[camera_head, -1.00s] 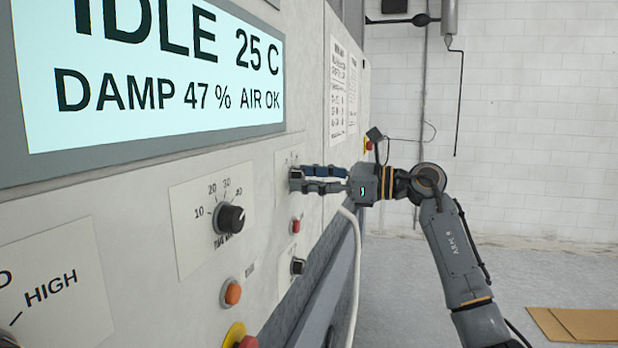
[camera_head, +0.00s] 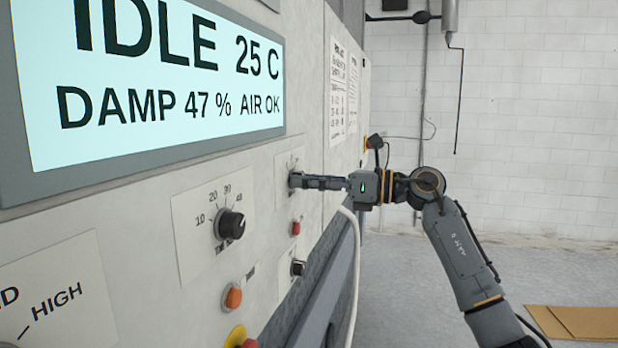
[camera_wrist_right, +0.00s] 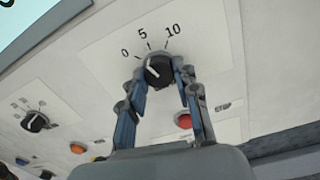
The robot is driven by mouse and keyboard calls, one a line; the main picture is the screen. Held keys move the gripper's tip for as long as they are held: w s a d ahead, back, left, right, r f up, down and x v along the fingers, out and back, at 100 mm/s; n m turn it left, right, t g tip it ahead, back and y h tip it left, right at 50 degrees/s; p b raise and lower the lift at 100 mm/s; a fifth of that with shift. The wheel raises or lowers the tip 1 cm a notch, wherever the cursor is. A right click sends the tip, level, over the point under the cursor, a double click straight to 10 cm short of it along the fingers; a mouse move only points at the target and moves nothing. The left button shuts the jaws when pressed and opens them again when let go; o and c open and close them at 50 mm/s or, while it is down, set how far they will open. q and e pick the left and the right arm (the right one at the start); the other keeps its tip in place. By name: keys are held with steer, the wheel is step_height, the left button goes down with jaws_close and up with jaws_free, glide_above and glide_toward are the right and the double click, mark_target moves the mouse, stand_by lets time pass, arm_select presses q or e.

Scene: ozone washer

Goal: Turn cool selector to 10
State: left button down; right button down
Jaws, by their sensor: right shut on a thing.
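The cool selector is a black knob (camera_wrist_right: 158,70) on a white plate marked 0, 5 and 10, seen in the right wrist view. Its white pointer line leans up and left, roughly between 0 and 5. My right gripper (camera_wrist_right: 160,76) has one finger on each side of the knob and is shut on it. In the head view, my right gripper (camera_head: 296,181) reaches the panel from the right, and its fingertips mostly hide the knob. My left gripper is in neither view.
A timer knob (camera_head: 230,222) marked 10 to 40 is nearer on the panel. A red button (camera_head: 295,227) and a black switch (camera_head: 297,267) sit below the selector. A pale hose (camera_head: 354,260) hangs beside the panel. Cardboard (camera_head: 590,322) lies on the floor at right.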

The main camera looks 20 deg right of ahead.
steer(key=shift+r+m+p, duration=0.15)
steer(key=shift+m+p, duration=1.7)
steer(key=shift+m, duration=1.15)
steer(key=shift+r+m+p, duration=0.15)
steer(key=shift+m+p, duration=1.65)
steer(key=shift+m, duration=1.2)
steer(key=c, duration=1.3)
jaws_free()
steer(key=shift+c, duration=0.2)
steer(key=o, duration=0.4)
steer(key=shift+f, duration=0.2)
steer(key=shift+c, duration=0.2)
steer(key=shift+d, duration=0.1)
steer(key=v, duration=1.2)
